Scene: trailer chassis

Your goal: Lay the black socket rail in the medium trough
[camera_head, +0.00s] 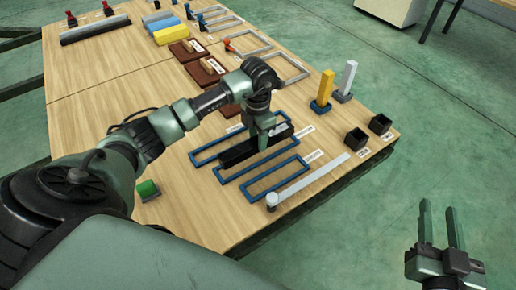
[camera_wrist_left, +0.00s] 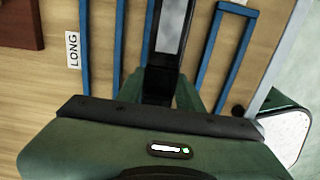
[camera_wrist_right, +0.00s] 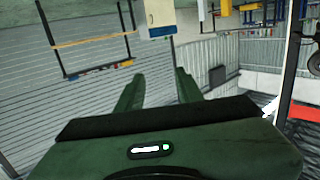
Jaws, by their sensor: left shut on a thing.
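The black socket rail (camera_head: 238,154) is held at its middle by my left gripper (camera_head: 260,145), which is shut on it. The rail lies lengthwise over the middle of three blue-edged troughs. In the left wrist view the rail (camera_wrist_left: 158,82) has a grey top strip and covers part of that middle trough (camera_wrist_left: 151,22). Whether it rests on the board or hovers is unclear. The left trough (camera_head: 197,157) has a tag reading LONG (camera_wrist_left: 73,50) in the wrist view. The right trough (camera_head: 248,191) is empty. My right gripper (camera_head: 440,222) is open and empty, off the table.
A silver bar (camera_head: 308,181) lies right of the troughs. Two black boxes (camera_head: 357,140) and a yellow post (camera_head: 325,88) and white post (camera_head: 348,77) stand beyond. A green block (camera_head: 148,188) sits near my left arm. Grey frames and coloured bars fill the far side.

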